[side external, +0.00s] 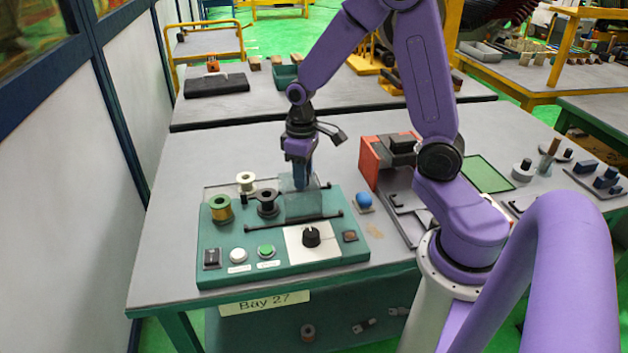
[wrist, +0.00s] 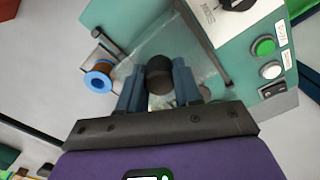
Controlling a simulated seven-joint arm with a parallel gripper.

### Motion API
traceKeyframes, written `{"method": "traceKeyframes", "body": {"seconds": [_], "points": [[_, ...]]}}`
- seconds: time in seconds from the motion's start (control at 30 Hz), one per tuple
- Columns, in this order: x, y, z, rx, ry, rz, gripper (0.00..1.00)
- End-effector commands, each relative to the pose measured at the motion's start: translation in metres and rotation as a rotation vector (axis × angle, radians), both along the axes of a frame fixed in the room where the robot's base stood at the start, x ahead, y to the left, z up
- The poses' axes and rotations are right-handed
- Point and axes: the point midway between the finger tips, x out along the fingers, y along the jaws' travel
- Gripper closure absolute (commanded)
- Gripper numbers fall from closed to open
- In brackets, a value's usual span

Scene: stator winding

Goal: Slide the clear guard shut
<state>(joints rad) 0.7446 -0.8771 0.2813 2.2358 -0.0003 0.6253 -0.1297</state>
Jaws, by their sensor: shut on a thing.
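The clear guard (side external: 306,207) is a see-through panel on the right half of the teal winding machine (side external: 225,250), between dark rails. The winding spools to its left stand uncovered. My gripper (side external: 302,184) points down at the guard's top. In the wrist view, the gripper's blue fingers (wrist: 158,92) are shut on a dark round knob (wrist: 160,70), with the clear guard (wrist: 185,42) behind it. The fingers hide part of the knob and the panel's near edge.
A green-gold spool (side external: 220,208), a white spool (side external: 246,182) and a dark spool (side external: 267,202) stand on the machine's left. A black dial (side external: 311,236) and a green button (side external: 265,250) are in front. A blue-topped piece (side external: 364,200) and a red-orange box (side external: 370,162) lie right.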

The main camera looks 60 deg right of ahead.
Motion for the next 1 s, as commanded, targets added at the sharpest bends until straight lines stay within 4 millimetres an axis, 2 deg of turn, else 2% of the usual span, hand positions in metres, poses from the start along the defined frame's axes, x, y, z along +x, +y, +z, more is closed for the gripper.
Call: {"method": "traceKeyframes", "body": {"seconds": [1.0], "points": [[0.032, 0.031, 0.001, 0.001, -0.004, 0.0, 0.83]]}}
